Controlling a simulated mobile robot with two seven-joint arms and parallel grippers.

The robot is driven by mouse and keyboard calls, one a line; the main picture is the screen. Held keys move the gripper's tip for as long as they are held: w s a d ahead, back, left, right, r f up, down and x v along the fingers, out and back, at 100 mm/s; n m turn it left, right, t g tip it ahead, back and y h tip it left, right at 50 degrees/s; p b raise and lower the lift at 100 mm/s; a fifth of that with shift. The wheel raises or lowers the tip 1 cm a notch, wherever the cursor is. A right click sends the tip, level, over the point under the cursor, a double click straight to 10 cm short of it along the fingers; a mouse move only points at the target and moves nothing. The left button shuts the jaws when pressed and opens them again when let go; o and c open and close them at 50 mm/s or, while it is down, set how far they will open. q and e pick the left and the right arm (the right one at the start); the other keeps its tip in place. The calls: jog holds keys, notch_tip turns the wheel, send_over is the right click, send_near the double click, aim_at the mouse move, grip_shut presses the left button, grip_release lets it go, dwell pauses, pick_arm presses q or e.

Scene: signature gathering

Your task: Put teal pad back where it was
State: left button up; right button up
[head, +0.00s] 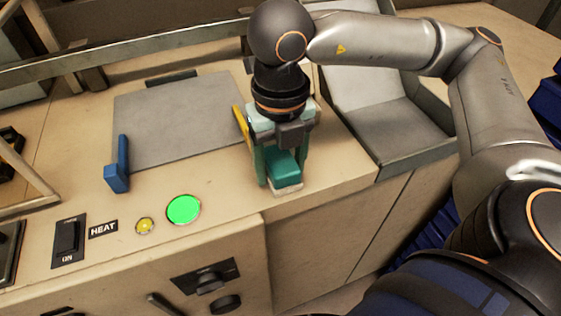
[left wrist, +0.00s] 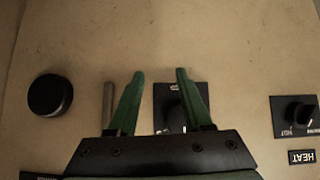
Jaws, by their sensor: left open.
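The teal pad (head: 283,164), a small block with a pale underside, is between the green fingers of my right gripper (head: 283,172) in the head view. The fingers flank it closely on both sides, and the gripper looks shut on it. The pad is at or just above the beige counter near its front edge; I cannot tell whether it touches. The gripper body hides its upper part. My left gripper (left wrist: 154,75) shows only in the left wrist view, open and empty, in front of a beige panel with knobs.
A grey plate (head: 180,115) lies on the counter, with a blue handle-like piece (head: 117,172) at its left. A yellow piece (head: 241,126) is beside my right gripper. A green lit button (head: 184,210) and a yellow button (head: 145,226) are in front. A metal tray (head: 400,130) is at right.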

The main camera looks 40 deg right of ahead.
aim_at(280, 159)
jog(key=o, duration=0.3)
jog(key=shift+o, duration=0.2)
jog(key=shift+r+p, duration=0.45)
jog(key=shift+r, duration=0.05)
notch_tip(280, 159, up, 12)
jog(key=shift+f, duration=0.2)
